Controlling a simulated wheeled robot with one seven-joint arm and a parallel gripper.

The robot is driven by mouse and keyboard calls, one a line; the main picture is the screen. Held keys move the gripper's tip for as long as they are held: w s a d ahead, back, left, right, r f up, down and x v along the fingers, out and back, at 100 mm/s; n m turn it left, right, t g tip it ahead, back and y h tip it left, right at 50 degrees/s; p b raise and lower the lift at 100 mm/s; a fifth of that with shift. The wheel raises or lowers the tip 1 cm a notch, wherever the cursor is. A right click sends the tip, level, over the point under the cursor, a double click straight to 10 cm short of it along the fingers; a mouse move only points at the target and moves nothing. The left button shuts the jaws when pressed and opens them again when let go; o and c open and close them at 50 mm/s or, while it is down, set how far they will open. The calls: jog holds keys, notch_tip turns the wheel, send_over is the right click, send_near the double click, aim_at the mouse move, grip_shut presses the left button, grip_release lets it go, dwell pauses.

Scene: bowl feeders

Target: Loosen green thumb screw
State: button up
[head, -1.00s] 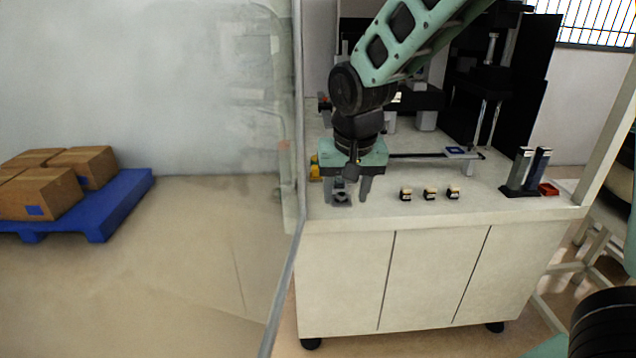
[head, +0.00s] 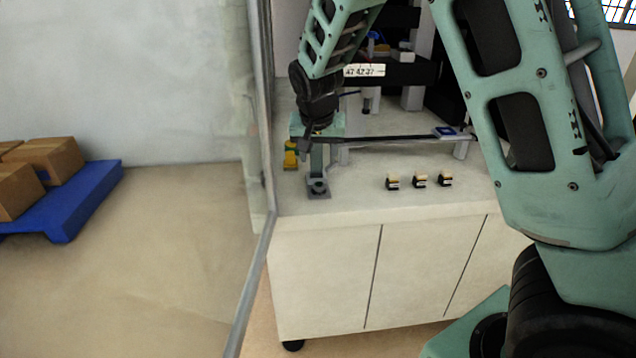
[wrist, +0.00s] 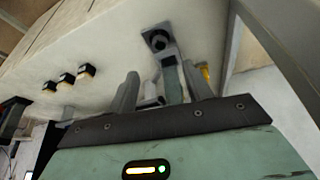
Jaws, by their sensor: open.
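I cannot make out a green thumb screw for certain in either view. A grey post (head: 317,163) stands on a square base (head: 318,189) near the left front of the white table. In the wrist view this base (wrist: 157,38) shows a dark round centre, and the post (wrist: 171,80) runs from it towards my jaws. My gripper (head: 312,150) is over the table's left side, next to the post. In the wrist view its two fingers (wrist: 158,76) are apart, with the post's end appearing between them. Contact cannot be told.
A dark rail (head: 400,138) runs behind. A clear panel with a metal edge (head: 264,130) borders the left.

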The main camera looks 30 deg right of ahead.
aim_at(319, 184)
jog(key=b+x, duration=0.1)
jog(key=x, duration=1)
jog(key=shift+s, duration=0.1)
jog(key=c, duration=1)
